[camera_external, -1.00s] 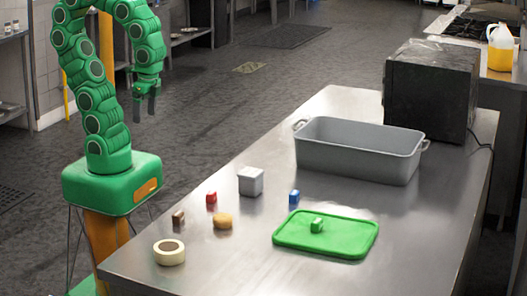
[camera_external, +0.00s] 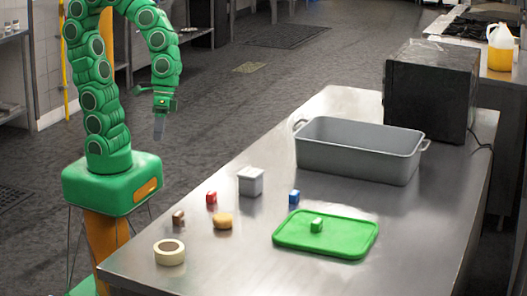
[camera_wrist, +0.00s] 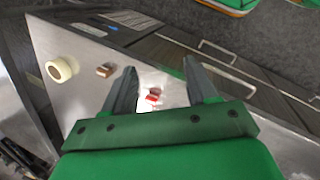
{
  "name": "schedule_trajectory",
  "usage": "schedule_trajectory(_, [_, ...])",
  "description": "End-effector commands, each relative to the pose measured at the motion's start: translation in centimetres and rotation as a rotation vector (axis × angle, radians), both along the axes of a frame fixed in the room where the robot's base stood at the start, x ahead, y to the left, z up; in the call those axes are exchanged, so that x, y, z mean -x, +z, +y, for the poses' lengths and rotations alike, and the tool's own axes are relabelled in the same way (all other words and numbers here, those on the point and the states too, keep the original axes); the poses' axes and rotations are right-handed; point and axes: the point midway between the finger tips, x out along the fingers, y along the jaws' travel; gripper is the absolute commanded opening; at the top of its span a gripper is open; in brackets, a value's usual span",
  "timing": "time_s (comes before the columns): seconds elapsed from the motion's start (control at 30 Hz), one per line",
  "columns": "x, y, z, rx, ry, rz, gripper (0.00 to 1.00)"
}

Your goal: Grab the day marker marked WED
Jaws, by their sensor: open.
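Several small blocks that look like day markers stand on the steel table: a red block (camera_external: 211,197), a brown block (camera_external: 178,217), a blue block (camera_external: 294,197) and a green block (camera_external: 317,225) on a green tray (camera_external: 290,241). I cannot read WED on any of them. My gripper (camera_external: 159,128) is open and empty, in the air behind the table's left side, apart from all blocks. In the wrist view, the red block (camera_wrist: 152,97) shows between the fingers of my gripper (camera_wrist: 158,64), and the brown block (camera_wrist: 104,70) lies left of them.
A tape roll (camera_external: 170,252) lies at the near left corner of the table (camera_external: 232,262). A yellowish lump (camera_external: 222,221) and a grey box (camera_external: 251,181) stand near the red block. A grey bin (camera_external: 355,158) and a black box (camera_external: 430,90) stand farther back.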

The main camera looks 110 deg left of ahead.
Motion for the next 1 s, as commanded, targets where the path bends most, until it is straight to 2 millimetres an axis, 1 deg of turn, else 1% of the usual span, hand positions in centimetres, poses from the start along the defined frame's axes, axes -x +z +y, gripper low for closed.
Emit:
schedule_trajectory(0.03, [-0.7, -0.3, -0.3, 0.019, 0.034, 0.009, 0.57])
schedule_trajectory(0.27, [-2.3, -1.1, -1.2, 0.098, 0.088, 0.083, 0.57])
schedule_trajectory(0.57, [-5.4, -2.6, -2.1, 0.241, 0.211, 0.207, 0.57])
schedule_trajectory(0.83, [-8.5, -4.2, -1.9, 0.379, 0.348, 0.330, 0.57])
schedule_trajectory(1.0, [-10.7, -5.3, -1.3, 0.466, 0.445, 0.404, 0.57])
